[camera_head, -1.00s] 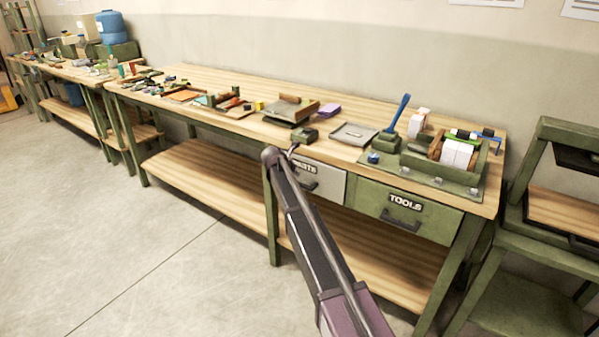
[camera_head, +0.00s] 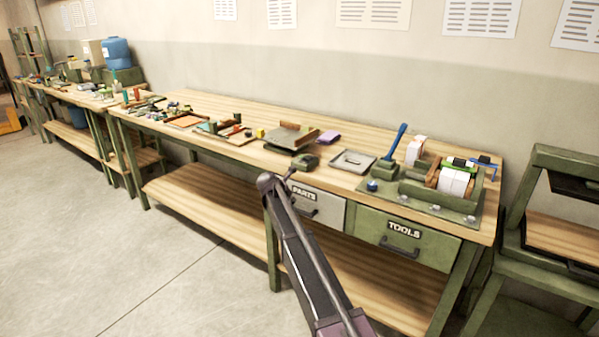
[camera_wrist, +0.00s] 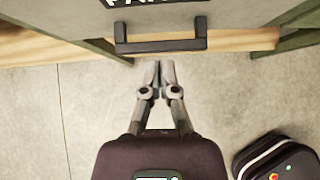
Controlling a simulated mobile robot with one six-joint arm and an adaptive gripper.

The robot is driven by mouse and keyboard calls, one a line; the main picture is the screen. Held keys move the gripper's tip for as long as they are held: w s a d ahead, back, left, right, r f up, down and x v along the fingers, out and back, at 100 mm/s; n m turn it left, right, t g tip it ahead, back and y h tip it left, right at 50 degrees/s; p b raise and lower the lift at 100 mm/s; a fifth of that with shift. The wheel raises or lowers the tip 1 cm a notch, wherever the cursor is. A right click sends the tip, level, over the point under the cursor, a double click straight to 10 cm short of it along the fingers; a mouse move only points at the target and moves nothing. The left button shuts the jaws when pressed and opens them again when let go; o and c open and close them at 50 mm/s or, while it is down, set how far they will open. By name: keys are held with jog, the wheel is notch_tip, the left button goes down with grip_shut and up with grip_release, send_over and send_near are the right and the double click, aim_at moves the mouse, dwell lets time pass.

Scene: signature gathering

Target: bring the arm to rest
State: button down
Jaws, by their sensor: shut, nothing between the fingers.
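My gripper shows in the wrist view (camera_wrist: 158,92), with its two fingertips together and nothing between them. It is in front of the grey PARTS drawer (camera_wrist: 230,18), near the drawer's dark handle (camera_wrist: 160,45). I cannot tell if it touches the handle. In the head view my arm (camera_head: 300,255) reaches up from the bottom toward the bench front. My gripper is hardly visible there, beyond the arm's end. The PARTS drawer (camera_head: 330,207) appears closed in the bench.
The workbench (camera_head: 225,105) holds several tools and trays on top. A green TOOLS drawer (camera_head: 408,238) is right of the PARTS drawer. A green shelf unit (camera_head: 545,255) stands at the right. The floor (camera_head: 90,220) at the left is clear.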

jog(key=s+d+f+m+g+y, duration=0.2)
jog(key=s+d+m, duration=0.7)
jog(key=s, duration=0.6)
jog(key=s+d+f+m+g+y, duration=0.1)
jog(key=s+d+f+m+g, duration=0.15)
jog(key=s+d+m, duration=0.95)
jog(key=s+d+f+m+g+y, duration=0.1)
jog(key=s+d+m+g+y, duration=0.2)
jog(key=s+m, duration=1)
jog(key=s+r+n+p, duration=0.2)
jog(key=r+p, duration=0.4)
jog(key=s+r+n+h+p, duration=0.1)
jog(key=s+r+n+p, duration=0.1)
jog(key=r+p, duration=0.4)
jog(key=shift+s+d+r+n+p, duration=0.3)
jog(key=shift+s+d+r, duration=0.1)
jog(key=shift+d, duration=0.05)
